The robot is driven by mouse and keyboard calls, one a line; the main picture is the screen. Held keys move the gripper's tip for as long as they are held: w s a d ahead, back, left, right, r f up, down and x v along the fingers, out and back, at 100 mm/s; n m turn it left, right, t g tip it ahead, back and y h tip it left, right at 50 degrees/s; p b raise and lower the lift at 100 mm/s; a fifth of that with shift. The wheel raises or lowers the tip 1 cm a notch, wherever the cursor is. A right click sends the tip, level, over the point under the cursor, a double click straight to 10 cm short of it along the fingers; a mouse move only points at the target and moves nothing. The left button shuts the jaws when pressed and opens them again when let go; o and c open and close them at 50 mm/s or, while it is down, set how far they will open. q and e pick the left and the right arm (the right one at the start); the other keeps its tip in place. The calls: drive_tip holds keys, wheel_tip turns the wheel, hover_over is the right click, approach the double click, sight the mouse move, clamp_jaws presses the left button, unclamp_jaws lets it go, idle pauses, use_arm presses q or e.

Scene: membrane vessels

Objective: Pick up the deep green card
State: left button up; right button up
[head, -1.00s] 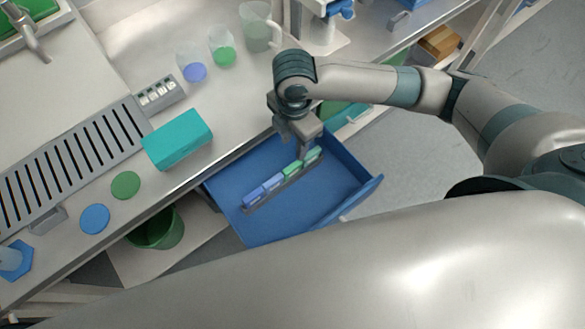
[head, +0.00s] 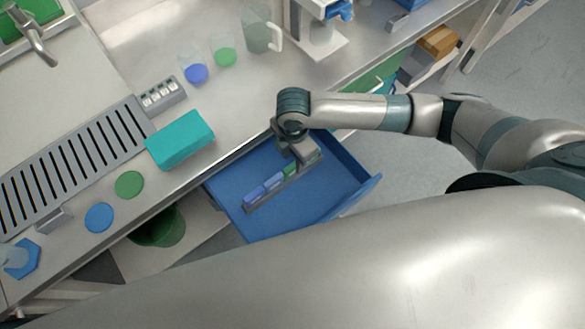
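A green card (head: 289,170) stands in a narrow grey rack (head: 248,209) inside the open blue drawer. Two blue cards (head: 263,187) stand beside it toward the near left end. My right gripper (head: 309,164) is low over the far right end of the rack, right next to the green card. It hides that end of the rack, including the lighter green card seen there earlier. I cannot tell whether its fingers are open or touch a card. My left gripper is out of view.
The blue drawer (head: 231,182) sticks out below the counter edge. On the counter are a teal box (head: 180,140), a green disc (head: 129,184), a blue disc (head: 99,217) and beakers (head: 224,52). A green bin (head: 163,228) sits below.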

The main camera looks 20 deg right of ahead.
sight(293, 166)
drive_tip(key=shift+s+f+p, duration=0.1)
drive_tip(key=shift+f+p, duration=0.3)
drive_tip(key=shift+f, duration=0.15)
wheel_tip(293, 166, down, 3)
drive_tip(key=shift+a+p, duration=0.1)
drive_tip(key=shift+p, duration=0.4)
drive_tip(key=shift+f, duration=0.55)
clamp_jaws()
